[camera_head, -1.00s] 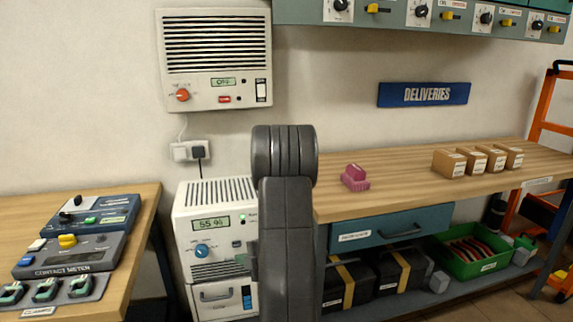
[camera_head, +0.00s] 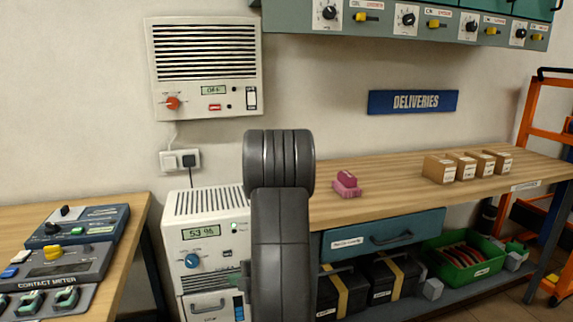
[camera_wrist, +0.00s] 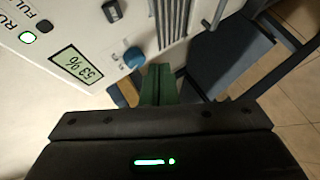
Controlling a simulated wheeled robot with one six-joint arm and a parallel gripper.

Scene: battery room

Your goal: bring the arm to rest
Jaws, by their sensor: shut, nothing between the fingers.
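My arm (camera_head: 281,230) stands upright in the middle of the head view, its dark grey links in front of the wall and the workbench. My gripper (camera_wrist: 160,80) shows in the wrist view as two green fingers together, shut with nothing between them. The fingers point toward the front of a white machine (camera_wrist: 50,40) with a blue knob and a display reading 53 %. I cannot tell whether they touch it. In the head view my arm hides the right part of this machine (camera_head: 205,203) and most of the gripper.
A left table (camera_head: 135,215) carries a contact meter (camera_head: 65,264). A wall unit (camera_head: 205,70) hangs above the machine, and a green cabinet (camera_head: 300,20) overhangs at top.

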